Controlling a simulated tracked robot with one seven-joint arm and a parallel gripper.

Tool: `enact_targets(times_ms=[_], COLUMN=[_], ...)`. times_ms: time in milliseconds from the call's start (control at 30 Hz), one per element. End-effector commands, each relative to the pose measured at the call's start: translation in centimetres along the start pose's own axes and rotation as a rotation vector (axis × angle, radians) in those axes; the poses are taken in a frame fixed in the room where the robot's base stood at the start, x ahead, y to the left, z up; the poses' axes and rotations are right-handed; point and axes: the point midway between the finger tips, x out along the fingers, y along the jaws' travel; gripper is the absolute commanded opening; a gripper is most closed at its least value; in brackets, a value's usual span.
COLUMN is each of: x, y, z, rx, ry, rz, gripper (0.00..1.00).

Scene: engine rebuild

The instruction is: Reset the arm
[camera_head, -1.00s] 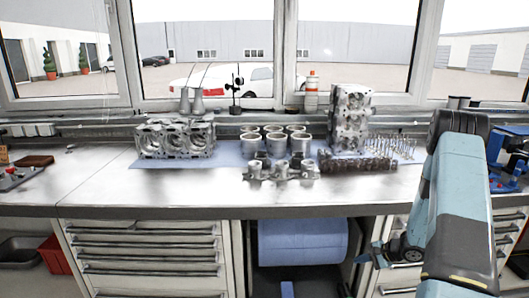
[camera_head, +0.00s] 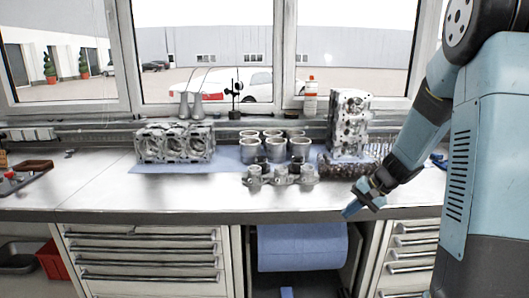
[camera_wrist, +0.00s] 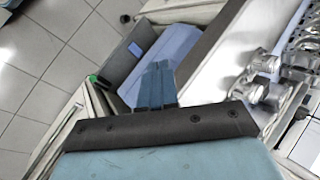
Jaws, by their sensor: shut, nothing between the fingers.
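My arm (camera_head: 425,125) comes in from the right side in the head view and angles down to the left. My gripper (camera_head: 350,209) is at the front edge of the workbench, right of center, pointing down and left. Its fingers are shut and hold nothing. In the wrist view the shut fingers (camera_wrist: 156,84) point away from the camera, with the blue roll and the bench edge beyond them. The right end of the bench is partly hidden behind my arm.
The workbench (camera_head: 110,195) carries an engine block (camera_head: 174,143), several cylinder liners (camera_head: 275,149), a manifold-like part (camera_head: 280,176) and an upright cylinder head (camera_head: 350,122). A blue roll (camera_head: 300,246) hangs below, between drawer cabinets. The bench's left front is clear.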

Motion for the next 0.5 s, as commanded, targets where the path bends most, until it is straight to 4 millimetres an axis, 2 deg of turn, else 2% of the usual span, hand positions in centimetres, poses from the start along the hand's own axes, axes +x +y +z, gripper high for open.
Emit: enact_targets(times_ms=[33, 200, 500], x=[-1.0, -3.7, -8.1], y=[-0.9, -2.7, -4.7], z=[1.1, 4.6, 10.8], rx=[-0.032, -0.118, -0.264], ry=[0.006, 0.023, 0.075], rz=[0.016, 0.078, 0.19], gripper=[0.0, 0.0, 0.0])
